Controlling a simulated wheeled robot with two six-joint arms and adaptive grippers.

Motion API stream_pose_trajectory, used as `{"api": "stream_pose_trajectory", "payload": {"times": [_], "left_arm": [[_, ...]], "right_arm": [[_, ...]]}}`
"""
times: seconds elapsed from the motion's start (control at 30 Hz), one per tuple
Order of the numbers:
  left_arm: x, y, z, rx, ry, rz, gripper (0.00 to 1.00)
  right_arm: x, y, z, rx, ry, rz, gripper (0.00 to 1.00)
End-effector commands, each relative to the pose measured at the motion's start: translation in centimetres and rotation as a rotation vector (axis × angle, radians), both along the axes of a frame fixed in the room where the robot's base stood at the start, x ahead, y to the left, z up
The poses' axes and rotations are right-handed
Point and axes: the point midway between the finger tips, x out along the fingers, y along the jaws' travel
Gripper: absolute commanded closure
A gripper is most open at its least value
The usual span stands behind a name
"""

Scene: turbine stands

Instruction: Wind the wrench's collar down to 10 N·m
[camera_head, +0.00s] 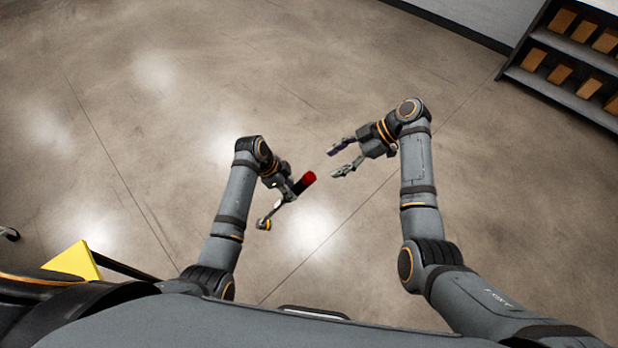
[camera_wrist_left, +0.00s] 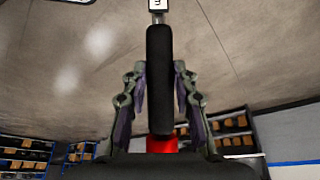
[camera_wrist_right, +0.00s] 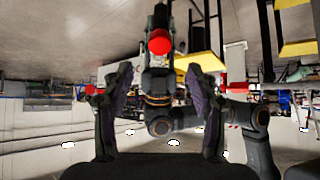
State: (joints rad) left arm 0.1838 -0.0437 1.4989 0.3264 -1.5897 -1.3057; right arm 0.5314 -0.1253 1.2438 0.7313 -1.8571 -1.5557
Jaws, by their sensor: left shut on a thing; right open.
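The wrench has a black handle (camera_wrist_left: 159,75) and a red collar (camera_head: 308,177) at one end. My left gripper (camera_head: 283,197) is shut on the handle and holds the wrench in the air, tilted. In the left wrist view, the collar (camera_wrist_left: 161,145) is below the handle, and a pale shaft with a small marked label (camera_wrist_left: 157,4) shows at the top; the torque reading is not legible. My right gripper (camera_head: 346,160) is open and empty, facing the collar with a gap between. The right wrist view shows the collar end-on (camera_wrist_right: 159,41), above and between the fingers.
The floor around both grippers is clear. A shelf with brown boxes (camera_head: 567,68) stands at the upper right. A yellow piece (camera_head: 74,262) is at the lower left. The right wrist view shows yellow frames (camera_wrist_right: 297,48) and racks in the background.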

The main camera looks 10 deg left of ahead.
Motion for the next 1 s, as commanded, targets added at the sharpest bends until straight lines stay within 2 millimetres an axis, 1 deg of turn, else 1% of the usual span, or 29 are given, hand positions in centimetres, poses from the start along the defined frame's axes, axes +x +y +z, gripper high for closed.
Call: {"api": "stream_pose_trajectory", "payload": {"times": [0.17,0.4,0.6,0.73,1.0], "left_arm": [[0.1,0.0,0.1,0.000,-0.002,0.000,1.00],[0.1,0.0,0.1,0.000,-0.002,0.000,1.00],[0.1,0.0,0.1,0.000,-0.002,0.000,1.00],[0.1,0.0,0.1,0.000,-0.002,0.000,1.00],[0.1,0.0,0.1,0.000,-0.002,0.000,1.00]], "right_arm": [[-0.4,1.4,-1.2,0.003,0.005,0.000,0.42],[-1.0,3.9,-3.6,0.002,0.004,-0.001,0.42],[-1.3,5.2,-4.9,0.000,0.003,-0.001,0.42],[-1.4,5.6,-5.3,0.001,0.002,-0.001,0.42],[-1.4,5.6,-5.3,0.000,0.001,-0.001,0.42]]}}
